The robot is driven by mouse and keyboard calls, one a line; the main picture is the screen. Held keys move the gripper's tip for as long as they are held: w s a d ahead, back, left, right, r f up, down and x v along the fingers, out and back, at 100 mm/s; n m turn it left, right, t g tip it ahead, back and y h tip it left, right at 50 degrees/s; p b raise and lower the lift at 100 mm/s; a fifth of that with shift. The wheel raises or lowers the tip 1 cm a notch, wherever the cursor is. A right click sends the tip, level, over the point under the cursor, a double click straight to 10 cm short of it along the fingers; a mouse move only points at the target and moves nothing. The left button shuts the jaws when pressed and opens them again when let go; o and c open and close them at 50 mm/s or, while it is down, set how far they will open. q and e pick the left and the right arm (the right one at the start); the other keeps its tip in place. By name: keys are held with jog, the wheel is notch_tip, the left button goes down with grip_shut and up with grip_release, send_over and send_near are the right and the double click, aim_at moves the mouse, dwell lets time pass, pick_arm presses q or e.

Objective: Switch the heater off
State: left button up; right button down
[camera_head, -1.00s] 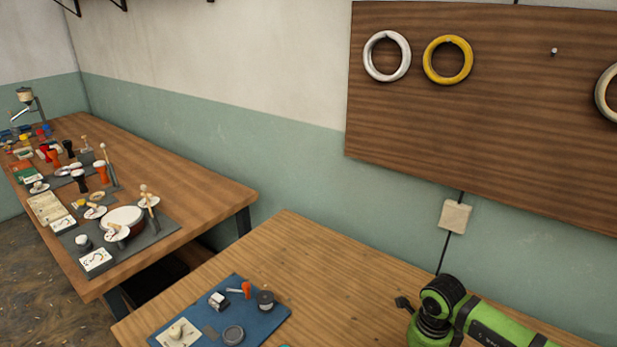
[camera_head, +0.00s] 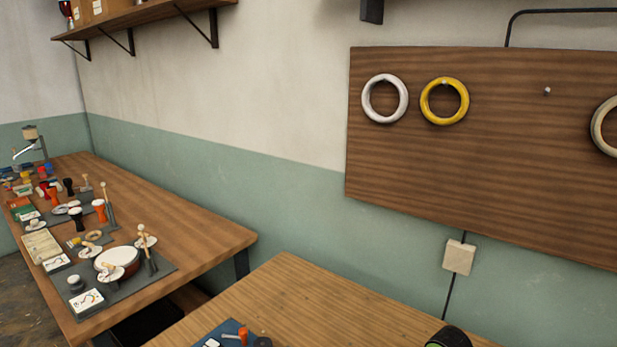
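I cannot make out a heater for certain in this view. A small beige box (camera_head: 459,257) is fixed to the wall below the brown wall board, with a dark cable running from it up and down. Whether it is a switch, and in what position, cannot be told. A dark box (camera_head: 371,10) is cut off by the top edge, and its nature is unclear. Neither of my grippers shows.
The wall board (camera_head: 430,170) carries white (camera_head: 369,99) and yellow (camera_head: 426,101) rings. A near wooden table (camera_head: 310,305) holds a blue mat (camera_head: 208,330). The left table (camera_head: 190,215) is crowded with small drums and tools. A shelf (camera_head: 150,22) hangs above.

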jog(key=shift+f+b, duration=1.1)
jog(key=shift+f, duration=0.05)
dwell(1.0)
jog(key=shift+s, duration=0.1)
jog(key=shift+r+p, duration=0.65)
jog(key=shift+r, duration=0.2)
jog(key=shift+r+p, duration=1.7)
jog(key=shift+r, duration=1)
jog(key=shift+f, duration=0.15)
